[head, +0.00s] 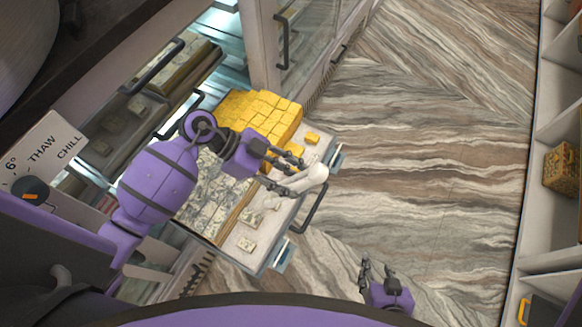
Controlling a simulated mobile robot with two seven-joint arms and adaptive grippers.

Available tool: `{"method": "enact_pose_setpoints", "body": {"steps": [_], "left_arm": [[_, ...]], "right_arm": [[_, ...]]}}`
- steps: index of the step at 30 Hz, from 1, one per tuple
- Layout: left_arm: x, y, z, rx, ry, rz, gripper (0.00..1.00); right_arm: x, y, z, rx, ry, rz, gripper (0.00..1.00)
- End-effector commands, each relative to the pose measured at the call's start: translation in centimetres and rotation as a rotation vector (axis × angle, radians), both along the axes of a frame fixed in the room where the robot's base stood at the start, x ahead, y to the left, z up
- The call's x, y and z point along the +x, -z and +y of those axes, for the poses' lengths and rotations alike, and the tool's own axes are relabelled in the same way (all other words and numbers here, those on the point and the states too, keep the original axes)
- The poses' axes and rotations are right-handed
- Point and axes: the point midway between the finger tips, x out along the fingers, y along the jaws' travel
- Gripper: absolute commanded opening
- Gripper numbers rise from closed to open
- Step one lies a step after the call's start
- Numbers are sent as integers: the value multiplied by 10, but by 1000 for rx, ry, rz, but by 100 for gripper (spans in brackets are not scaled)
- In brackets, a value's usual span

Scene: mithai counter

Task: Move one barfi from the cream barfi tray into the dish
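The cream barfi are pale, grey-mottled pieces (205,196) packed in the lower left part of an open drawer. A few loose pale pieces (247,244) lie in its front strip. My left gripper (297,180) is over the drawer's front part, to the right of the packed cream barfi, with its fingers spread. A white, rounded, elongated thing (316,174) shows at its fingertips; I cannot tell what it is or whether the fingers touch it. My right gripper (378,266) is open and empty over the floor at the bottom. I cannot make out a dish for certain.
Yellow barfi (262,112) fill the upper part of the drawer, with one loose yellow piece (312,138) beside them. The drawer's dark handle (312,207) faces the open striped floor (430,150). Shelves with a patterned tin (563,171) stand at the right.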

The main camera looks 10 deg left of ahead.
Motion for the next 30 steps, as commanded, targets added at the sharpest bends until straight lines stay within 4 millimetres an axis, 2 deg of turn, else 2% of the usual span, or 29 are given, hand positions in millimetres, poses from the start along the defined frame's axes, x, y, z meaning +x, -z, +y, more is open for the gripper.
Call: {"method": "enact_pose_setpoints", "body": {"steps": [1, 12, 26, 30], "left_arm": [[-3, 12, -1, -1, 1, 10, 37], [-1, 42, 0, -1, 1, 3, 37], [0, 48, 0, -1, 1, -2, 39], [0, 48, 0, -1, 1, -1, 21]], "right_arm": [[-3, 8, -1, -2, 3, 6, 40], [-2, 18, -9, -15, 13, -5, 40], [-2, 18, -9, -17, 7, -3, 40], [-2, 19, -9, -17, 5, -1, 40]]}}
